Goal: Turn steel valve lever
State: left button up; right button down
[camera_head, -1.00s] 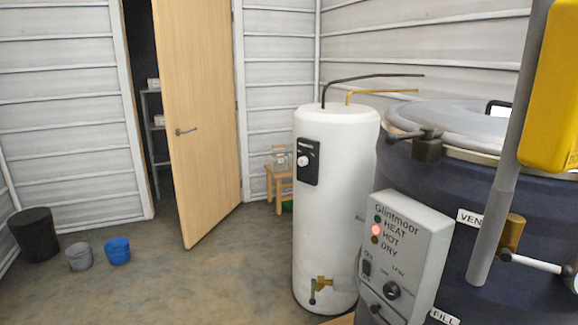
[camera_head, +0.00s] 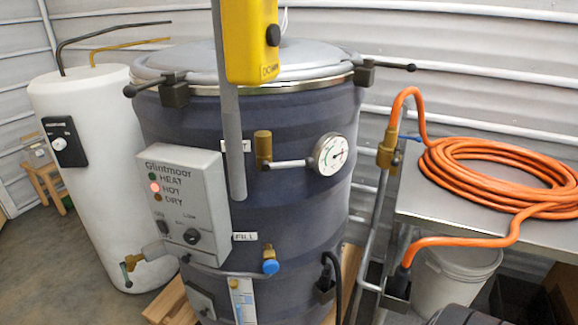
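A large dark blue drum (camera_head: 310,220) with a grey lid (camera_head: 265,62) stands in the middle. On its front, beside a label partly hidden by a grey tube, a brass valve (camera_head: 263,148) carries a steel lever (camera_head: 290,163). The lever points right and lies about level, its end near a round dial gauge (camera_head: 331,154). Lower down, a valve with a blue knob (camera_head: 270,266) sits by the FILL label (camera_head: 245,237). Neither of my grippers is in view.
A yellow pendant (camera_head: 252,45) and grey tube (camera_head: 232,140) hang in front of the drum. A control box (camera_head: 185,195) has its HOT light lit. An orange hose (camera_head: 500,175) lies coiled on a steel table (camera_head: 420,205). A white tank (camera_head: 90,180) stands left.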

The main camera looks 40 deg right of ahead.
aim_at(309, 163)
jog(key=z, duration=1.15)
